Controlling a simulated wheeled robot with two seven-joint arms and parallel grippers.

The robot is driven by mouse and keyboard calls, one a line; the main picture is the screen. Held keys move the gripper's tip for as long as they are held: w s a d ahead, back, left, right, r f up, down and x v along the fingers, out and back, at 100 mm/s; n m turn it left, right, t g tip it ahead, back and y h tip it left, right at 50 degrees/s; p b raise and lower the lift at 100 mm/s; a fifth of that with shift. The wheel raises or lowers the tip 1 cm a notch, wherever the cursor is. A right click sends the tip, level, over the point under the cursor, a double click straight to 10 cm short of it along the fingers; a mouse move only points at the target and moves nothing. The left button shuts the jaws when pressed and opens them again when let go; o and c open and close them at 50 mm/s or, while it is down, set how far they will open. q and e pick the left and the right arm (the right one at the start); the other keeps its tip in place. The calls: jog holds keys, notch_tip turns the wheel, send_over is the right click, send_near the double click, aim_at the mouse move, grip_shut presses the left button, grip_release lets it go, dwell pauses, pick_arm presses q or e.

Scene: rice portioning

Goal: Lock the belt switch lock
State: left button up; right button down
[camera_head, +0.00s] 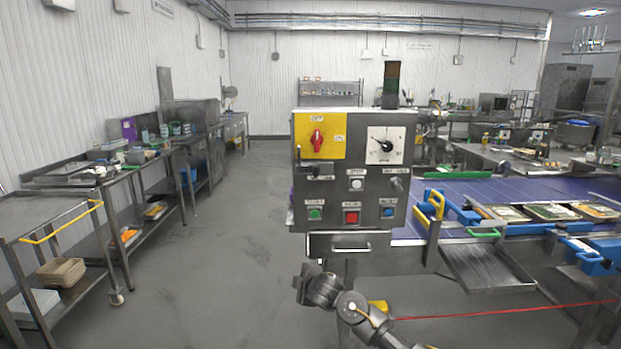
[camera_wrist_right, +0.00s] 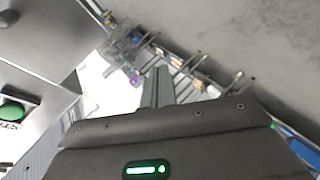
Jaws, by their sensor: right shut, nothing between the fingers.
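The grey control box (camera_head: 375,222) faces me in the middle of the head view. At its top left is a yellow plate (camera_head: 333,149) with a red rotary switch (camera_head: 317,141), its handle upright. Just below the plate is a small dark latch-like part (camera_head: 316,172); whether it is the lock is too small to tell. My right gripper (camera_head: 306,279) is low in front of the box, below its bottom edge and apart from it. In the right wrist view its fingers (camera_wrist_right: 157,86) are together and empty. A green button (camera_wrist_right: 12,111) shows at that view's left edge. My left gripper is out of view.
The box also carries a white dial (camera_head: 385,146), a green button (camera_head: 315,213), a red button (camera_head: 351,217) and a blue button (camera_head: 388,212). The conveyor belt (camera_head: 530,190) with food trays runs right. A red cord (camera_head: 500,312) crosses low. Open floor (camera_head: 220,230) lies left.

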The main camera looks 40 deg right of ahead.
jog(key=s+r+n+t+h, duration=0.1)
jog(key=s+r+n+t, duration=0.1)
jog(key=r, duration=1.4)
jog(key=s+r+n+t+h, duration=0.1)
jog(key=s+r+t, duration=0.1)
jog(key=r, duration=1.4)
jog(key=shift+s+d+n+t+b, duration=0.15)
jog(key=shift+d+n+t+b, duration=0.05)
jog(key=shift+n+t+b, duration=0.25)
jog(key=shift+r, duration=0.1)
